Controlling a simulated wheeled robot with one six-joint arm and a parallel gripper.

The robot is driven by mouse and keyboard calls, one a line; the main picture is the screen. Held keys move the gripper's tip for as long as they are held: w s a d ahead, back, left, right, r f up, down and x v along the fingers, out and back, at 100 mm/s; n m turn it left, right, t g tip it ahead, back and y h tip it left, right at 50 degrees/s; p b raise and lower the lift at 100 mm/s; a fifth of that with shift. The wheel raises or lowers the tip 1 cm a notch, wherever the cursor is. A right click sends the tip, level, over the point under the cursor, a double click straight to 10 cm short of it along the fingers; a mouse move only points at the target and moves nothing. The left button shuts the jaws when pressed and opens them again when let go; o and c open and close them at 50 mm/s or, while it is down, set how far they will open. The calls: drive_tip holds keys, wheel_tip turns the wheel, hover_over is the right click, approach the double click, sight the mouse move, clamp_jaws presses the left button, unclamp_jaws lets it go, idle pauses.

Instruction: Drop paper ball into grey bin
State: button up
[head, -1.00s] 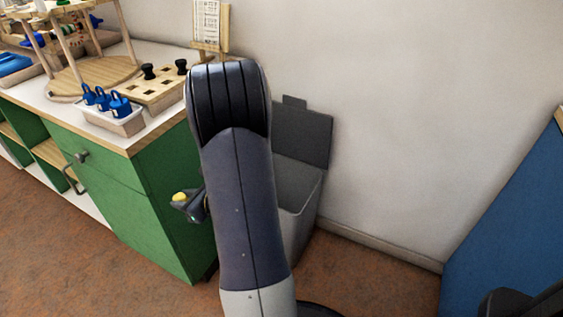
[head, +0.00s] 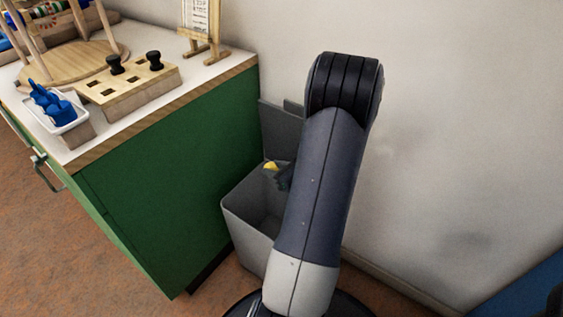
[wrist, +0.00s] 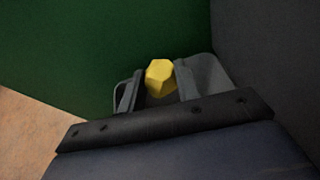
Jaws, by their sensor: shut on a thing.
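The paper ball is a small yellow crumpled lump (head: 271,165), and it also shows in the wrist view (wrist: 160,77) between the two fingers. My gripper (head: 277,169) is shut on it; the fingers also show in the wrist view (wrist: 158,88). The grey bin (head: 246,222) stands on the floor with its lid (head: 280,130) raised against the wall. In the head view the ball and gripper appear over the back part of the bin's opening, in front of the lid. Their height above the rim is hard to tell. My arm hides the bin's right side.
A green cabinet (head: 170,180) stands directly left of the bin. On its top are a wooden block with black knobs (head: 128,85) and a white tray with blue pieces (head: 70,118). The wall is behind the bin. A blue panel (head: 520,298) is at lower right.

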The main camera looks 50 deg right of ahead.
wheel_tip(320, 180, down, 6)
drive_tip(key=b, duration=0.4)
drive_tip(key=o, duration=1)
drive_tip(key=shift+s+r, duration=0.1)
drive_tip(key=shift+p+v, duration=1.75)
drive_tip(key=shift+v, duration=3.55)
